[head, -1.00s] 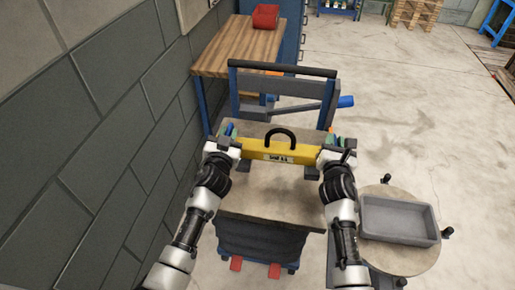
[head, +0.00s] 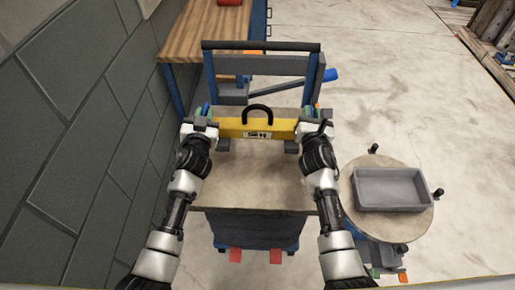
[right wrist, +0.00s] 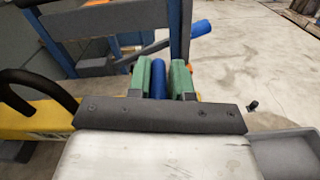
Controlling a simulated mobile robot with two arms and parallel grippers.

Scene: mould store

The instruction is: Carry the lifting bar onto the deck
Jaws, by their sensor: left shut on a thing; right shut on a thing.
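The yellow lifting bar (head: 240,130) with a black arched handle and a label lies crosswise over the far part of the beige deck (head: 250,185) of the blue-framed cart. My left gripper (head: 202,112) is shut on its left end. My right gripper (head: 317,114) is shut on its right end. In the right wrist view the green finger pads (right wrist: 181,82) close on both sides of a blue grip (right wrist: 158,78). The bar looks level. Dark blocks (head: 292,147) show under it; I cannot tell whether it touches them.
A dark push handle (head: 260,46) rises behind the deck. A grey wall (head: 60,130) is close on the left. A wooden bench (head: 205,32) stands behind. A round table (head: 402,226) with a grey tray (head: 390,205) stands at the right. Open floor lies beyond it.

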